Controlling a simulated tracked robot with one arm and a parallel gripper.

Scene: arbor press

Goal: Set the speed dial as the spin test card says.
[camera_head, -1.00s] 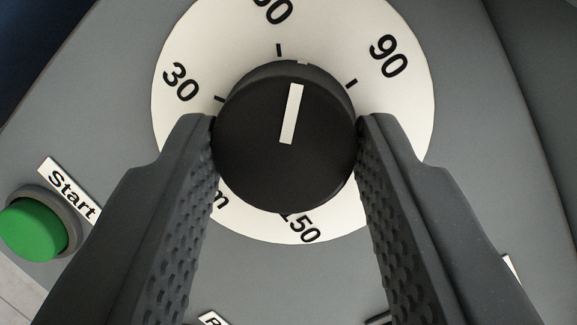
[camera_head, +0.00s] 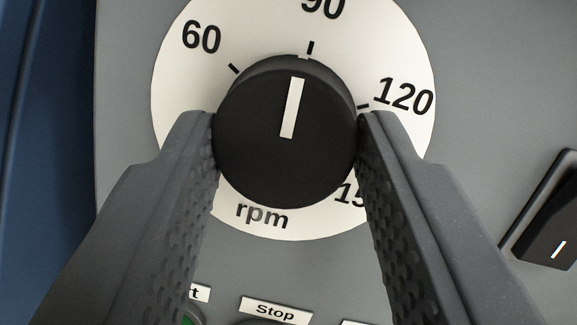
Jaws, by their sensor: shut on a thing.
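The speed dial's black round knob (camera_head: 270,165) fills the middle, with a white pointer line (camera_head: 292,108) on its face. My gripper (camera_head: 287,122) is shut on the knob, one finger on its left side and one on its right. The white scale disc (camera_head: 185,95) behind it reads 60, 90, 120, a partly hidden 150, and rpm; the 30 is out of sight. The pointer stands close to the 90 tick, seemingly slightly on its 60 side. The spin test card is not in view.
On the grey panel (camera_head: 480,60) a black rocker switch (camera_head: 545,220) sits at the right. A Stop label (camera_head: 275,310) and part of the Start label (camera_head: 200,293) show below, with a sliver of the green button (camera_head: 188,321).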

